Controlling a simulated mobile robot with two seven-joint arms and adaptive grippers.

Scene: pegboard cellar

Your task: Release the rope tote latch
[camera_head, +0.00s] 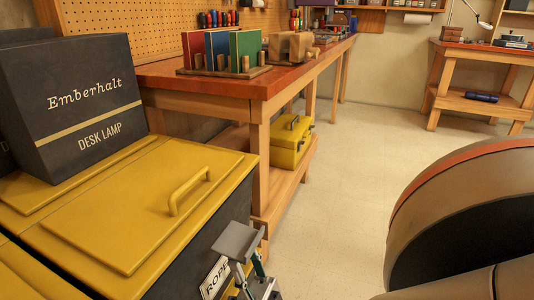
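The rope tote (125,215) is a dark box with a yellow lid, at the lower left. A yellow handle (188,190) stands up from the lid. A white label reading "ROPE" (214,278) is on its dark front, partly covered. My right gripper (248,255) is at the bottom edge, close in front of the tote's front beside the label. A grey pad and thin dark and green links of it show; the rest is cut off, so I cannot tell its opening. I cannot make out the latch. My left gripper is not in view.
A dark "Emberhalt desk lamp" box (75,105) stands on the lid's back left. Behind is a wooden workbench (200,88) holding books in a rack (222,55). A yellow toolbox (291,140) sits on its lower shelf. The middle floor (360,150) is clear.

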